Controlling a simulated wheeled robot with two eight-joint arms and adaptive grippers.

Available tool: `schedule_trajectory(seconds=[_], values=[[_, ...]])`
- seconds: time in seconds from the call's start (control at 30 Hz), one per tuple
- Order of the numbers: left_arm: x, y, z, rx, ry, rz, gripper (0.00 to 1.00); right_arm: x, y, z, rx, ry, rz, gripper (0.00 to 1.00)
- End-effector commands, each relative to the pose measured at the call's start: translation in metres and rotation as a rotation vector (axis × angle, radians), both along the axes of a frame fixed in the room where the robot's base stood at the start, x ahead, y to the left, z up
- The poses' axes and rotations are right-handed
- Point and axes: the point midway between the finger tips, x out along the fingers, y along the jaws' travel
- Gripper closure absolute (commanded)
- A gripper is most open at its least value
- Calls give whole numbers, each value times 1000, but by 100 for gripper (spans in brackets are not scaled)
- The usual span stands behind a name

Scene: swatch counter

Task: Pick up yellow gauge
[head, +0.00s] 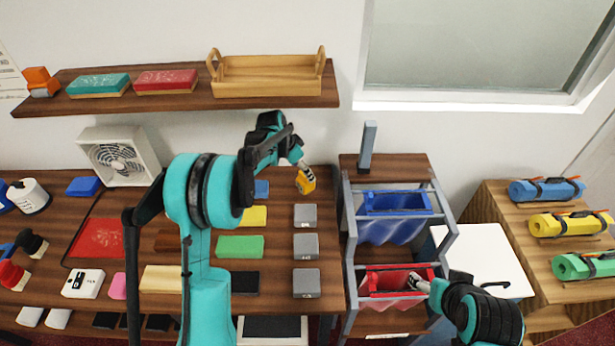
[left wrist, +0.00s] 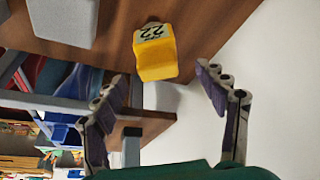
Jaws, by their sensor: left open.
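The yellow gauge (head: 306,183) is a small block at the back right of the wooden counter, behind a column of grey blocks. In the left wrist view, the yellow gauge (left wrist: 155,58) shows a white label reading 22. My left gripper (head: 298,163) is just above and behind it in the head view. In the left wrist view, my left gripper (left wrist: 161,76) is open, with one finger to each side of the gauge and no visible contact. My right gripper (head: 418,282) is at the red bin; its jaws are too small to read.
Grey blocks (head: 305,246) stand in front of the gauge. A blue bin (head: 396,204) and a red bin (head: 385,279) sit in a metal-framed rack to the right. A grey post (head: 368,146) rises behind it. A wall shelf (head: 180,102) hangs above; a fan (head: 119,157) stands left.

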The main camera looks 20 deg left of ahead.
Motion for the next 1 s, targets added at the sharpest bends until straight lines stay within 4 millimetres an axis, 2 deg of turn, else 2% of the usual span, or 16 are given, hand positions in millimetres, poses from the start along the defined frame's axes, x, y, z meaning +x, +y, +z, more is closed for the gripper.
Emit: schedule_trajectory(seconds=[0.1, 0.33, 0.53, 0.8, 0.87, 1.0], values=[[4, -4, -16, -1, 0, -4, 28, 0, 0, -6, 0, 0, 0, 32], [11, -9, -36, 0, 1, -1, 28, 0, 0, -14, 0, 0, 0, 32], [20, -17, -65, 1, 0, -2, 28, 0, 0, -26, 0, 0, 0, 32], [21, -18, -69, 1, 1, 0, 28, 0, 0, -26, 0, 0, 0, 32], [22, -18, -69, 1, 1, 0, 41, 0, 0, -26, 0, 0, 0, 32], [21, -18, -69, 1, 1, 0, 78, 0, 0, -26, 0, 0, 0, 32]])
